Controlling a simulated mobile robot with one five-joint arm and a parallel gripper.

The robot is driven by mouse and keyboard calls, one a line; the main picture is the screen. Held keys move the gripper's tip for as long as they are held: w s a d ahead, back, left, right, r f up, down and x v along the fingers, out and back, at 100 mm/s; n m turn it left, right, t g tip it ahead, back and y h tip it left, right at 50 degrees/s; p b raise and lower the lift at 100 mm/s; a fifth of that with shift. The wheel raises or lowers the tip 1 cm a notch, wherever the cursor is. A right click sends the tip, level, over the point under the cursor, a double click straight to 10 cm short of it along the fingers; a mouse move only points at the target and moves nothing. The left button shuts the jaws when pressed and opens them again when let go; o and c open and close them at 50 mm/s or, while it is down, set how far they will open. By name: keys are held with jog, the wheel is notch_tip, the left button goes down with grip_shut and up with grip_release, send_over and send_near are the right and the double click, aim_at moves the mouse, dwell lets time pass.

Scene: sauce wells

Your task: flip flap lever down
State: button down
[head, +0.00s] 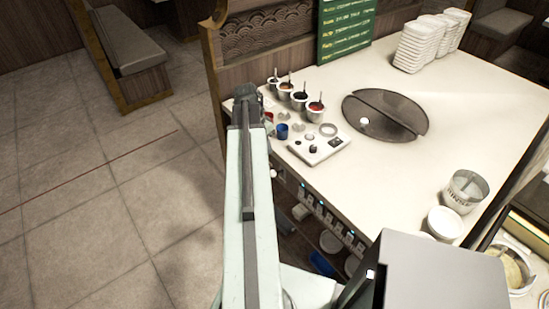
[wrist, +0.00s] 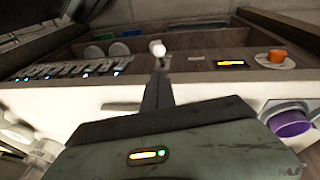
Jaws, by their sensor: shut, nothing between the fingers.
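A lever with a round white knob (wrist: 157,47) stands out from the wooden panel under the counter in the wrist view. It is likely the flap lever; its stem is partly hidden by my fingers. My gripper (wrist: 158,76) is shut and empty, its dark fingertips pointing at the panel just below the knob in the picture. I cannot tell whether they touch it. In the head view a small white knob (head: 273,172) shows on the counter's side, right beside my arm. My fingers are hidden there behind the arm. A round dark two-part lid (head: 386,115) is set in the countertop.
The panel also carries a row of switches with blue lights (wrist: 72,69), a yellow display (wrist: 230,64) and an orange knob (wrist: 277,56). Sauce cups (head: 300,100) and a control box (head: 319,144) stand on the counter near my arm. The floor at left is clear.

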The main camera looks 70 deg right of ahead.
jog(key=shift+f, duration=0.1)
jog(key=b+x, duration=1)
jog(key=shift+f, duration=0.1)
